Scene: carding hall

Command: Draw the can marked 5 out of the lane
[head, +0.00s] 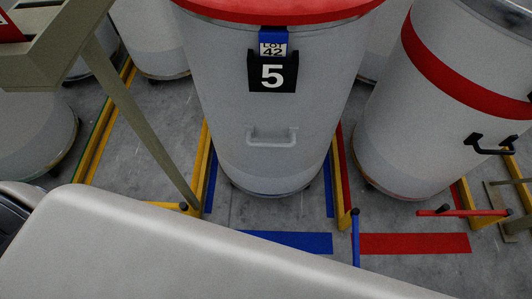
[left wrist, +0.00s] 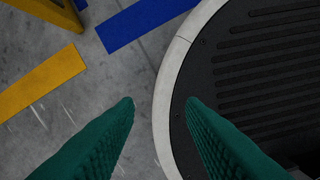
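The can marked 5 (head: 225,120) stands upright in the middle of the head view. It is pale grey with a red top band, a black number plate (head: 272,72), a blue tag holder with a LOT 42 card, and a grey handle (head: 271,142) low on its front. It stands in a lane between yellow rails (head: 201,165) with blue floor lines. A blue bar (head: 355,238) at the lane's right front post points toward me, not across the lane. My left gripper (left wrist: 160,103) is open and empty in the left wrist view, above the floor. My right gripper is out of view.
A can with a red band and black handle (head: 440,120) stands right, with a red bar (head: 463,212) across its lane's front. A beige stand (head: 140,120) slants down at left. Other cans stand left and behind. A blue floor stripe (head: 290,242) lies before the lane.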

